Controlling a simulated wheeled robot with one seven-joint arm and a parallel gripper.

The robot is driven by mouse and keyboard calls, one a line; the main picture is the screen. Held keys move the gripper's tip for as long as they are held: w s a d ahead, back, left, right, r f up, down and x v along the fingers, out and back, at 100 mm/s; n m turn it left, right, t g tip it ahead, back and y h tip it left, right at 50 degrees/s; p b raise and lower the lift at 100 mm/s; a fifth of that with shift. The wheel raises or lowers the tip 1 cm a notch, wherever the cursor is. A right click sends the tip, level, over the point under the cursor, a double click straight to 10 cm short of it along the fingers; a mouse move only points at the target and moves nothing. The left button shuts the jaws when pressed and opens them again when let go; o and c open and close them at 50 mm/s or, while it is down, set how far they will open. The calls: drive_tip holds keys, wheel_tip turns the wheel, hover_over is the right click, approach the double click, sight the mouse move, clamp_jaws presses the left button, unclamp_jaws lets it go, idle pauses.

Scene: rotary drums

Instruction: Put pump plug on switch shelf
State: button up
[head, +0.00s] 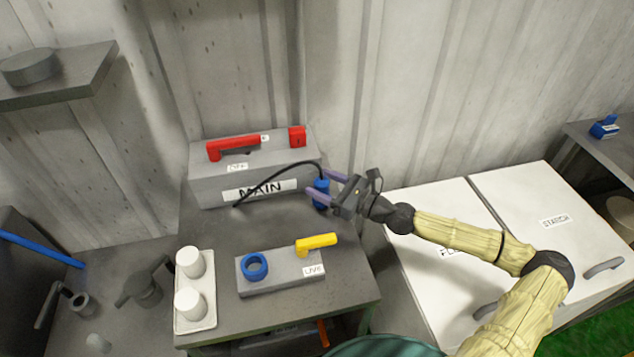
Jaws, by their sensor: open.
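The blue pump plug (321,194) stands at the right front corner of the grey MAIN box, with a black cable (270,183) arching from its top down to the left. My gripper (317,182) reaches in from the right. Its two purple fingers are apart, one on each side of the plug; I cannot tell whether they touch it. The grey MAIN box (205,187) carries a red switch lever and a small red block. I cannot tell which surface is the switch shelf; the grey worktop (345,285) bears the box.
A grey block (283,283) with a blue ring (254,266) and yellow lever (316,243) stands in front. Two white cylinders sit on a white tray (196,325) at left. A wall shelf (75,83) holds a grey disc. White lids (530,190) lie right.

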drive_tip(key=b+v, duration=0.1)
drive_tip(key=v, duration=0.9)
drive_tip(key=shift+b, duration=0.35)
drive_tip(key=shift+a, duration=0.1)
